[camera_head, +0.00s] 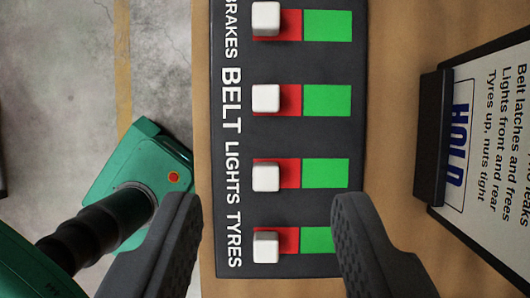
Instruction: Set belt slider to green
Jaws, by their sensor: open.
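The dark slider panel (362,140) lies on a brown board, with labels running sideways. The belt slider (266,98) is a white knob beside the word BELT. It sits at the left end of its track, over the red part, and the green part (327,100) to its right is bare. My gripper (268,215) is open, with one dark finger at each side of the panel's lower part. The fingers appear around the tyres row in the picture, below the belt row, and I see nothing between them in their grip.
The brakes knob (266,18), lights knob (266,176) and tyres knob (265,247) also sit at the left, red end. A clipboard-like sign (490,150) stands at the right. Grey floor with a yellow line (122,60) shows at the left.

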